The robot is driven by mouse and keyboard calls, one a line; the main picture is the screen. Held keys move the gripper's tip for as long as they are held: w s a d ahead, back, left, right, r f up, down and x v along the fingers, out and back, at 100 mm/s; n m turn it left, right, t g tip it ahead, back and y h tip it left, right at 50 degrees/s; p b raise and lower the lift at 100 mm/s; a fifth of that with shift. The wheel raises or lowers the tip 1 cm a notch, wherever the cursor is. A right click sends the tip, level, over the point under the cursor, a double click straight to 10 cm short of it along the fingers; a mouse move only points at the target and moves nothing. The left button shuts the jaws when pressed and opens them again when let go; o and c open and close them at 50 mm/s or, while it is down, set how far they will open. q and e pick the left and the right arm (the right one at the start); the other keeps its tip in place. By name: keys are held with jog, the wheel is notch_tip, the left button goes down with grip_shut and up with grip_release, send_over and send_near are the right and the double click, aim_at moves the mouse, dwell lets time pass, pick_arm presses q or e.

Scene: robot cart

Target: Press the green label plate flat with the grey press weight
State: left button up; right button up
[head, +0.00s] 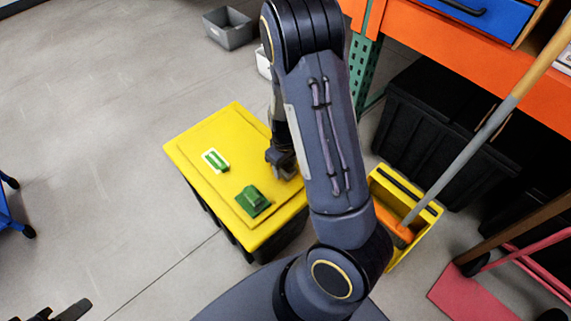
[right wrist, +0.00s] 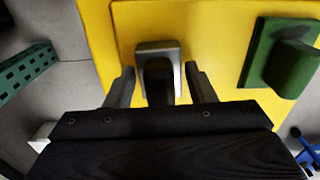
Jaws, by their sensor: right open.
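The grey press weight (right wrist: 160,50), with an arched top, shows in the right wrist view on the yellow lid. My right gripper (right wrist: 164,85) is open, with one finger on each side of the weight and gaps visible. In the head view the right gripper (head: 283,163) is at the lid's right side, partly hidden by my arm. A green plate with a raised block (head: 252,200) lies near the lid's front; it also shows in the right wrist view (right wrist: 285,55). Fingers of my left gripper (head: 62,312) show apart at bottom left.
The yellow lid (head: 190,145) tops a dark tote. A yellow bucket (head: 425,215) with a long-handled tool stands to the right. Black bins (head: 420,125) sit under an orange bench (head: 440,50). A grey bin (head: 230,30) lies behind.

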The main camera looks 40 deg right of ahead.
jog(key=shift+r, duration=0.1)
jog(key=shift+r+p, duration=1.05)
jog(key=shift+c, duration=0.4)
grip_shut()
jog(key=shift+r, duration=0.1)
notch_tip(320, 180, up, 10)
jog(key=p, duration=0.9)
